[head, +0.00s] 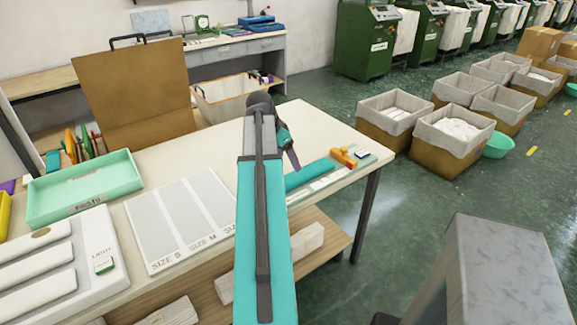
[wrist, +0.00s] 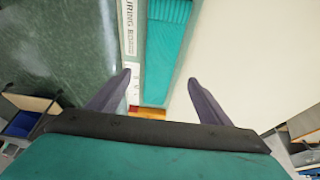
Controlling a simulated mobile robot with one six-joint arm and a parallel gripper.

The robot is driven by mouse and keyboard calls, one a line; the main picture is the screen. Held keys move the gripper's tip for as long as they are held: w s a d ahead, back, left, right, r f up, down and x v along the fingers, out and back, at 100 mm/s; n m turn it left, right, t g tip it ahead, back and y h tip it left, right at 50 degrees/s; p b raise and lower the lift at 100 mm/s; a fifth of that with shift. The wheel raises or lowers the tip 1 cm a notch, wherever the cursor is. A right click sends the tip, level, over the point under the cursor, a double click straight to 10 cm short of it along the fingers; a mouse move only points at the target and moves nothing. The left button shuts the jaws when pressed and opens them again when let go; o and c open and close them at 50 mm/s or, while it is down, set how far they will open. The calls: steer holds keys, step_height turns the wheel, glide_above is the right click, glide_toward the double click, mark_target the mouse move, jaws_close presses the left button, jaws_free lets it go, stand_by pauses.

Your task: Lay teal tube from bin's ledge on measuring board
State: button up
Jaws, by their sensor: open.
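The teal tube (head: 308,176) lies flat along the measuring board (head: 372,160) at the right end of the cream table. In the wrist view the ribbed teal tube (wrist: 165,55) lies beside the board's white lettered strip (wrist: 130,42). My gripper (head: 292,161) is above the board, partly hidden by my arm. In the wrist view my gripper (wrist: 159,83) is open and empty. Its fingers appear on either side of the tube's near end, apart from it; their exact height is unclear. My arm hides part of the tube in the head view.
An orange tool (head: 344,157) lies on the board's far end. A size board (head: 182,220), a mint tray (head: 85,188) and a white light box (head: 50,268) occupy the table's left. A pale bin (head: 230,98) stands behind it. Lined crates (head: 450,130) stand on the floor at right.

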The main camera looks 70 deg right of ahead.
steer(key=shift+v, duration=1.3)
